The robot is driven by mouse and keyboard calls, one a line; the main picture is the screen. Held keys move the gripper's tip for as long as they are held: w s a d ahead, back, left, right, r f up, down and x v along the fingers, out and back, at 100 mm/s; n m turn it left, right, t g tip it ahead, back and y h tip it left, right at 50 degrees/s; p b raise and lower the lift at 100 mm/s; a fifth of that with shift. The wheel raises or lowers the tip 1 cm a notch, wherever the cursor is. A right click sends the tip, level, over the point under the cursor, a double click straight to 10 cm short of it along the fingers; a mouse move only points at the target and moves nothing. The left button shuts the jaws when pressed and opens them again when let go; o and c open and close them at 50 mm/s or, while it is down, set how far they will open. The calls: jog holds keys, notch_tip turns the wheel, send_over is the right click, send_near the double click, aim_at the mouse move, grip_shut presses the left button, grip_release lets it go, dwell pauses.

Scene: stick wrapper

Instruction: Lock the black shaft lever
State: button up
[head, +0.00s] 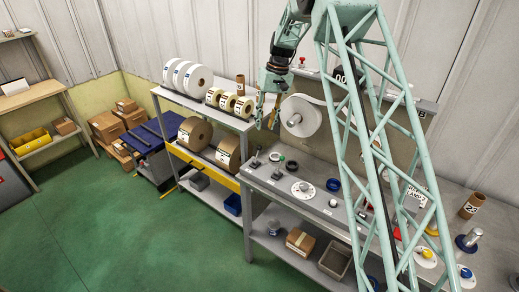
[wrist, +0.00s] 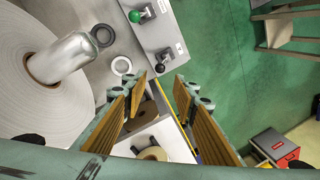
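My gripper (wrist: 160,86) is open, with its two tan-padded fingers apart and nothing between them. In the head view my gripper (head: 266,115) hangs above the left end of the grey bench, beside the white roll. A black-knobbed lever (wrist: 160,68) sits on a light grey plate in the wrist view, just beyond the fingertips and apart from them. A green-knobbed lever (wrist: 138,16) is on the same plate. The levers look small in the head view, with one dark lever (head: 256,156) near the bench's left edge. Whether the black lever is locked cannot be told.
A large white roll (wrist: 30,105) sits on a metal shaft (wrist: 70,60) close to my gripper's left. Dark and white rings lie on the bench near the levers. A shelf rack (head: 203,100) with several rolls stands left of the bench. The green floor (head: 150,230) is open in front.

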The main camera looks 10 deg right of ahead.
aim_at(260, 146)
jog(key=shift+f, duration=0.1)
jog(key=shift+s+a+f+p, duration=0.15)
jog(key=shift+a+f, duration=0.3)
jog(key=shift+f, duration=1.75)
jog(key=shift+a+f+p, duration=0.15)
jog(key=shift+a+f, duration=0.3)
jog(key=shift+f, duration=1.8)
jog(key=shift+s+a+f+p, duration=0.15)
jog(key=shift+a+f, duration=0.3)
jog(key=shift+f, duration=1.75)
jog(key=shift+w, duration=0.15)
jog(key=shift+c, duration=0.7)
grip_shut()
